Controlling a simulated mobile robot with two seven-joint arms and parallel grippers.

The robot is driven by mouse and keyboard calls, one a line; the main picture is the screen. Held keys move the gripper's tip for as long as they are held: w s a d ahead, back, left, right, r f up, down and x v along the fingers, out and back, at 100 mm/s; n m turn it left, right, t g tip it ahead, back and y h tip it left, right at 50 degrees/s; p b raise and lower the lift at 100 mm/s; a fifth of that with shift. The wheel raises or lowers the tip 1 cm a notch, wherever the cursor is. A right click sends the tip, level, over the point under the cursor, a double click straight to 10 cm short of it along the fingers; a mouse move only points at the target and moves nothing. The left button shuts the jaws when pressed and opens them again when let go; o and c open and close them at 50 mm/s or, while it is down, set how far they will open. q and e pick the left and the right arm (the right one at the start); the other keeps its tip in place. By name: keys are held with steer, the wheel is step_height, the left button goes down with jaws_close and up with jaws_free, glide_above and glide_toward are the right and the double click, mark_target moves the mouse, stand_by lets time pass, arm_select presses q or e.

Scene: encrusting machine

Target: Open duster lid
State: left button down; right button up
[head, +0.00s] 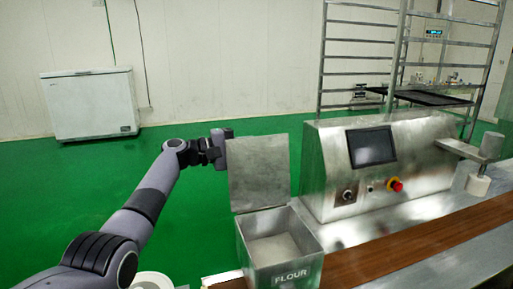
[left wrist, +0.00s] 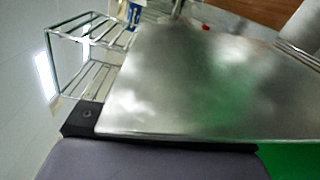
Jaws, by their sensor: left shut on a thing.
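The duster is a metal box (head: 281,272) marked FLOUR, with pale flour (head: 273,248) inside. Its metal lid (head: 259,171) stands raised, roughly upright, at the back of the box, so the box's top is open. My left gripper (head: 222,150) is shut on the lid at its upper left edge. In the left wrist view the lid (left wrist: 205,85) fills the middle, and the dark gripper finger (left wrist: 85,118) lies against its edge. My right gripper is in neither view.
A steel machine (head: 320,170) with a dark screen and a red button stands right of the box. A brown conveyor belt (head: 420,240) runs in front of it. A metal rack (head: 322,70) and a white chest freezer (head: 90,105) stand behind. Green floor is clear at left.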

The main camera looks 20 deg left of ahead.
arm_select(q)
steer(key=shift+w+a+f+n+b, duration=0.3)
steer(key=shift+w+a+f+n, duration=0.2)
steer(key=shift+w+n, duration=0.2)
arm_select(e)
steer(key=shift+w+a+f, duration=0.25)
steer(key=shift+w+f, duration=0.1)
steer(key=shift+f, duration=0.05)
arm_select(q)
steer(key=c, duration=1.2)
jaws_free()
steer(key=shift+w+a+f, duration=0.1)
steer(key=shift+o, duration=0.2)
steer(key=v, duration=0.7)
steer(key=shift+b, duration=0.35)
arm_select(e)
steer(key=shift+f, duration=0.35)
